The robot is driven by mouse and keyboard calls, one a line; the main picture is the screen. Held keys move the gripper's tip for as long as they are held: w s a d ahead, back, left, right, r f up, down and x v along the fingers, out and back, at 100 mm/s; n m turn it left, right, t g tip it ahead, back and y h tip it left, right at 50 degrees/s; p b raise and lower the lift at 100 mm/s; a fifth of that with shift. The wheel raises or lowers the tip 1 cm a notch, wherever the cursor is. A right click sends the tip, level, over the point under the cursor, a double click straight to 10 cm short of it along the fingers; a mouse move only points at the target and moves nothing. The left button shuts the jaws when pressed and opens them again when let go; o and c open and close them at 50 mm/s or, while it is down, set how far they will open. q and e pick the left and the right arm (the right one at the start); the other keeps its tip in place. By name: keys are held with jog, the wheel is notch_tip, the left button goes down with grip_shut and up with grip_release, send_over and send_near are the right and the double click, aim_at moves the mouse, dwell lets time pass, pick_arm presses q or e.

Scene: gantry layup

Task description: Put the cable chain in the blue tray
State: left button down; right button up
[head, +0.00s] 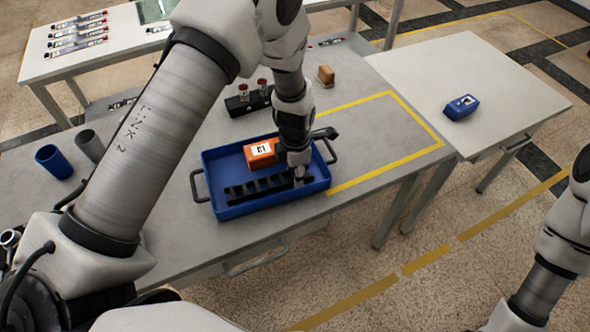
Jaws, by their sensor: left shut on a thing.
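The blue tray (222,172) stands on the grey workbench, with a dark handle at each end. The black, segmented cable chain (256,188) is inside the tray, along its front side. My left gripper (300,177) points down into the right part of the tray and is shut on the chain's right end. The arm and gripper partly hide that end, and I cannot tell whether the chain rests fully on the tray floor. My right arm shows at the right edge, but its gripper is out of view.
An orange box (262,152) with a white label lies in the tray behind the chain. A black holder (246,103) with red-capped vials stands behind. Blue (53,162) and grey (90,146) cups are left. A blue device (461,107) sits on the right table. The yellow-marked bench area is mostly clear.

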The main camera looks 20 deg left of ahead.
pick_arm(q)
jog(key=shift+s+r, duration=0.1)
jog(key=c, duration=0.9)
grip_release()
jog(key=shift+o, duration=1.4)
jog(key=shift+f, duration=0.25)
jog(key=shift+r, duration=0.1)
jog(key=shift+r, duration=0.25)
notch_tip(320, 180, up, 12)
jog(key=b, duration=0.1)
jog(key=shift+b, duration=0.35)
jog(key=shift+f, duration=0.1)
